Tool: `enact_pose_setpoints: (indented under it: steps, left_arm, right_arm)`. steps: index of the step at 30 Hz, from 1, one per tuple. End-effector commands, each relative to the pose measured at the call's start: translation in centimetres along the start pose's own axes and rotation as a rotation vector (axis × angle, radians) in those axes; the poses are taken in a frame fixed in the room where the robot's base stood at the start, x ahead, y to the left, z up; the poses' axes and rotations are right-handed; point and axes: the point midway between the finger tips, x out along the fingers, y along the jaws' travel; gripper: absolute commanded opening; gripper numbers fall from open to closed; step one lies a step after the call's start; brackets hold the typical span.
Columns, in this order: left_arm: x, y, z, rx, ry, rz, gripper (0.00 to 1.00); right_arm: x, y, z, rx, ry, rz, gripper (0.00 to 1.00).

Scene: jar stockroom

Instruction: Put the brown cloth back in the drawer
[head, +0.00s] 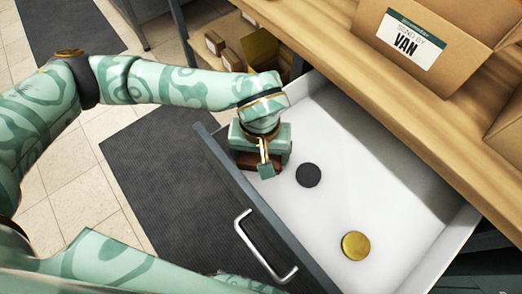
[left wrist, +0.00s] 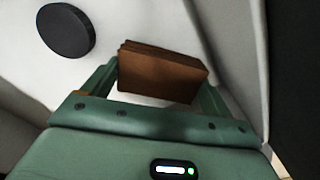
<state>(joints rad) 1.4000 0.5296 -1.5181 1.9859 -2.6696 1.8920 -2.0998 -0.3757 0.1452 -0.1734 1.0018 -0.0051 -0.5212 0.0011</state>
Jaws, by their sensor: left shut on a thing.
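The brown cloth (left wrist: 163,73), a folded block, is between the fingers of my left gripper (left wrist: 155,95) in the left wrist view. In the head view only a little of the cloth (head: 245,160) shows below my left gripper (head: 262,164), which hides the rest. The drawer (head: 330,214) is pulled open, with a white inside and a grey front with a metal handle. My left gripper is shut on the cloth, over the drawer's far left end near its front panel. I cannot tell whether the cloth touches the drawer floor. My right gripper is not in view.
A black round lid (head: 308,175) and a gold round lid (head: 355,246) lie on the drawer floor. A wooden counter (head: 400,115) with a labelled cardboard box (head: 420,40) runs above the drawer. Small boxes (head: 216,43) stand behind. A dark mat (head: 165,185) covers the floor in front.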

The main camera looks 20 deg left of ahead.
Motion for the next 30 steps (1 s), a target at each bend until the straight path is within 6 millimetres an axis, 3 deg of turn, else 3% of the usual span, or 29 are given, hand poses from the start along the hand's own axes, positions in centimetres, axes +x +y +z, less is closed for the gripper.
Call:
enact_pose_setpoints:
  steps: [7,8,9,17,23,30]
  left_arm:
    - [0.2,0.0,0.0,0.001,0.001,0.000,0.67]
    - [0.1,0.0,0.0,0.001,0.001,0.000,0.94]
    - [0.1,0.0,0.0,0.001,0.001,0.000,1.00]
    - [-0.2,0.0,0.0,0.000,0.001,0.001,1.00]
    - [-3.8,0.0,-0.1,0.001,0.010,0.002,1.00]
    - [-9.6,0.0,-0.1,0.000,0.010,0.002,1.00]
  right_arm:
    - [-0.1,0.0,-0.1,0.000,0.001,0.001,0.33]
    - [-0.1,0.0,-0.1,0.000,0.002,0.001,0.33]
    - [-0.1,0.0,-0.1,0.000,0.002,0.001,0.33]
    - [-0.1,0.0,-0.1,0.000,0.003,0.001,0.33]
    - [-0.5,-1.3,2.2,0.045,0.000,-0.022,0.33]
    - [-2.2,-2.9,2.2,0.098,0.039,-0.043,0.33]
